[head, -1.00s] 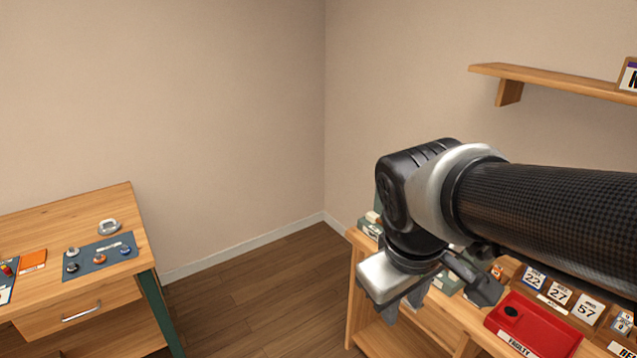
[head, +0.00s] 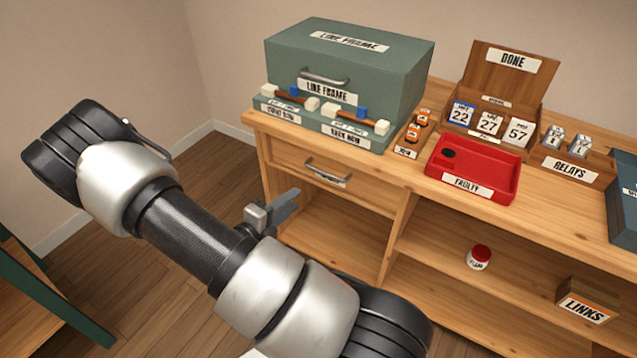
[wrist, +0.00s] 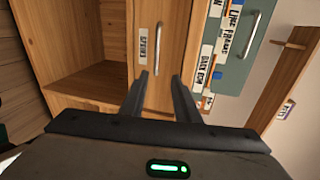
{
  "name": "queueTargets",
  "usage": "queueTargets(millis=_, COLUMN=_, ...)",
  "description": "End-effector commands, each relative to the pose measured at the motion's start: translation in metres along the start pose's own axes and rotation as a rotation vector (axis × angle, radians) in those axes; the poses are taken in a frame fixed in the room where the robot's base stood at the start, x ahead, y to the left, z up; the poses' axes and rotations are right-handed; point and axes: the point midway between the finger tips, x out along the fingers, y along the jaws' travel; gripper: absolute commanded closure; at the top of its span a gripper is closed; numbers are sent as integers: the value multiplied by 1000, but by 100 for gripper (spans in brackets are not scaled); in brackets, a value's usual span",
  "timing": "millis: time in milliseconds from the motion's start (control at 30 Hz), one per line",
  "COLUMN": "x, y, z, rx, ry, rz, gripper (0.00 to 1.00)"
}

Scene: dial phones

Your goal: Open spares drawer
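A closed wooden drawer (head: 291,159) with a curved silver handle (head: 327,171) and a small white label sits at the left end of the workbench. In the head view my gripper (head: 287,203) shows partly behind my arm, left of and below the handle.
A green line frame box (head: 345,70) stands on the bench above the drawer. A red faulty tray (head: 480,160), the done box (head: 508,75) and relays (head: 567,158) stand further right. Open shelves below hold a red-lidded jar (head: 479,257) and a links box (head: 588,301).

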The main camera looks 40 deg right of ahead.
Motion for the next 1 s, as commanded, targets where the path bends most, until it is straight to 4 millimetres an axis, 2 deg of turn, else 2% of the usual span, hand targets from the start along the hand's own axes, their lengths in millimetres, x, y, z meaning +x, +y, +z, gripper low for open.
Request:
queueTargets(millis=67, x=4, y=11, z=2, rx=-53, ry=-24, rz=-8, gripper=71)
queueTargets(millis=267, x=24, y=14, z=3, rx=-74, ry=-30, rz=-11, gripper=71)
queueTargets(millis=800, x=139, y=13, z=6, rx=-69, ry=-28, rz=-10, gripper=71)
queueTargets(millis=1000, x=167, y=12, z=7, rx=-69, ry=-29, rz=-9, gripper=71)
